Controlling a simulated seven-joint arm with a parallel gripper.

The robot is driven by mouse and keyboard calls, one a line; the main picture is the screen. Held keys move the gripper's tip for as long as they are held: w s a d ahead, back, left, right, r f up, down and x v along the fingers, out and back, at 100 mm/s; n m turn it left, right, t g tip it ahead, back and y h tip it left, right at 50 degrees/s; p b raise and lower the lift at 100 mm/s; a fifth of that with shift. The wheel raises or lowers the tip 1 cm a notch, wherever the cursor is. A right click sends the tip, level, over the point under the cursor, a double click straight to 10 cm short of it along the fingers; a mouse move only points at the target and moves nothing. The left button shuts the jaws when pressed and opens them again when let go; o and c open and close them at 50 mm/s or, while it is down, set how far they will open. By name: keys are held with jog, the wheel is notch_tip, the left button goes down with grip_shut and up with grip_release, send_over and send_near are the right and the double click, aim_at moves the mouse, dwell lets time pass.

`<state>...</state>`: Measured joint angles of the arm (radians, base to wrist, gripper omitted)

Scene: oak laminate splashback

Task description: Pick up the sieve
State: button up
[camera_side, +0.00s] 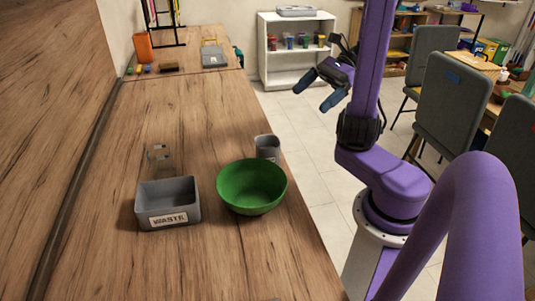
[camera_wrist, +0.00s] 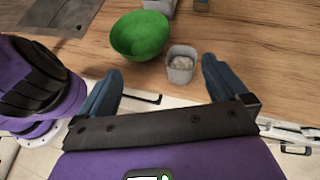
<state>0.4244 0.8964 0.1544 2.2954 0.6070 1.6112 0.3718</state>
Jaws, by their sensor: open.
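No thing that is clearly a sieve shows in either view. A green bowl (camera_side: 252,186) stands on the wooden counter; it also shows in the wrist view (camera_wrist: 140,36). Its green inside looks plain, and I cannot tell whether it has holes. My gripper (camera_side: 313,98) is open and empty, raised beyond the counter's right edge, apart from everything. In the wrist view my two blue fingers (camera_wrist: 161,68) are spread wide, with a grey cup (camera_wrist: 182,64) seen between them. The cup holds something pale; it stands behind the bowl in the side view (camera_side: 267,147).
A grey bin marked WASTE (camera_side: 168,204) stands left of the bowl. Small see-through items (camera_side: 160,157) are behind it. An orange cup (camera_side: 143,48) and a grey scale-like device (camera_side: 213,56) are far back. The counter's middle stretch is clear. Chairs (camera_side: 455,108) stand right.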

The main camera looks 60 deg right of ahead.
jog(key=s+d+m+t+h, duration=0.1)
jog(key=s+d+m+t, duration=0.1)
jog(key=d+m+t, duration=0.15)
send_near(267, 156)
jog(key=shift+m, duration=0.45)
jog(key=w+f, duration=0.4)
jog(key=f, duration=0.1)
jog(key=shift+w+d+f, duration=0.1)
jog(key=shift+w+f, duration=0.15)
jog(key=shift+w, duration=0.1)
jog(key=shift+t, duration=0.25)
jog(key=x, duration=0.4)
jog(key=shift+s+a+r, duration=0.1)
jog(key=shift+a+r, duration=0.05)
jog(key=shift+a, duration=0.15)
jog(key=shift+w+a+f, duration=0.25)
jog(key=shift+w+a, duration=0.15)
jog(key=shift+w, duration=0.05)
jog(key=shift+c, duration=0.3)
jog(key=c, duration=1.1)
jog(key=shift+r, duration=0.15)
